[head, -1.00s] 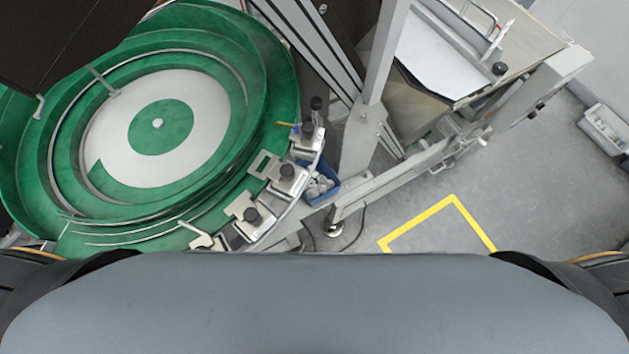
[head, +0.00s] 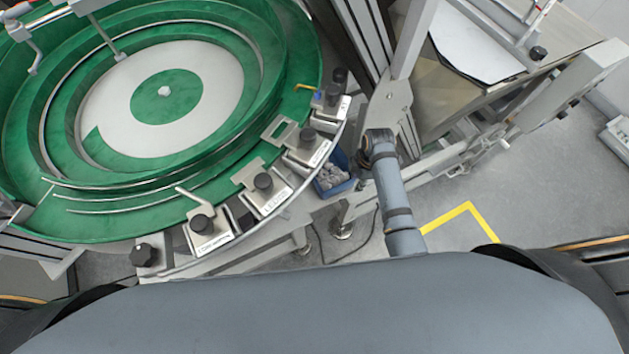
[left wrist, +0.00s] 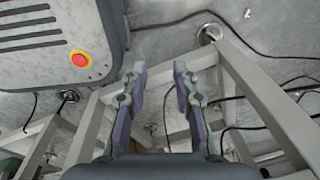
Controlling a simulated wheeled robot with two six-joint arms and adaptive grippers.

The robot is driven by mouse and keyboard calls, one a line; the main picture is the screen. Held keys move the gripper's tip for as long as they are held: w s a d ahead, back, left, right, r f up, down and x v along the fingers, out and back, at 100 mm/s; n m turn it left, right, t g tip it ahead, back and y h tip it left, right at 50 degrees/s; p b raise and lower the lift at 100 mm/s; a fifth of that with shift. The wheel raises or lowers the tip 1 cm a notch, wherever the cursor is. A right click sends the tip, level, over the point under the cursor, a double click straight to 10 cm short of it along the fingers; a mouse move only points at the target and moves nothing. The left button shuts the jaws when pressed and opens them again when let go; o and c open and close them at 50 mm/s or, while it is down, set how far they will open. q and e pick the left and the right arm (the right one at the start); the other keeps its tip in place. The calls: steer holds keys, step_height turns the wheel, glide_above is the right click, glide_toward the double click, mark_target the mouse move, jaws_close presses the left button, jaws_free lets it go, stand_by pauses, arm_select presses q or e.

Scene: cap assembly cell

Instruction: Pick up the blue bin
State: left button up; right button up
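The blue bin (head: 337,190) is in the head view, low beside the right edge of the green bowl feeder. It holds several grey-white parts. The feeder's edge and brackets cover part of it, and a grey arm of mine stands just to its right. No fingers can be made out on that arm, so the state of my right gripper is unclear. In the left wrist view my left gripper (left wrist: 159,72) has its two fingers apart with nothing between them. It points at a metal frame and the floor, and no blue bin shows there.
The green bowl feeder (head: 215,165) fills the left of the head view. A metal frame (head: 410,60) and sloping conveyor stand right of the bin. Yellow floor tape (head: 455,215) marks open floor. The left wrist view shows a grey cabinet with a red button (left wrist: 80,59) and loose cables.

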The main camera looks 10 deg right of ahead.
steer(key=w+a+r+n, duration=0.1)
steer(key=n, duration=0.1)
steer(key=w+a+n, duration=0.1)
steer(key=n, duration=0.1)
steer(key=shift+a+r+g+y, duration=0.2)
steer(key=shift+r+g+y, duration=0.1)
steer(key=shift+r, duration=0.1)
steer(key=shift+w, duration=0.1)
steer(key=shift+a+f, duration=0.1)
steer(key=shift+f, duration=0.25)
steer(key=f, duration=0.4)
steer(key=shift+a+b, duration=0.25)
steer(key=shift+b, duration=0.05)
steer(key=shift+f, duration=0.35)
steer(key=f, duration=0.1)
steer(key=a+f, duration=0.1)
steer(key=f, duration=0.3)
steer(key=shift+s+a+b, duration=0.25)
steer(key=shift+s+b, duration=0.05)
steer(key=shift+b, duration=0.05)
arm_select(q)
steer(key=shift+w+f, duration=0.25)
steer(key=shift+f, duration=0.55)
arm_select(e)
jaws_close()
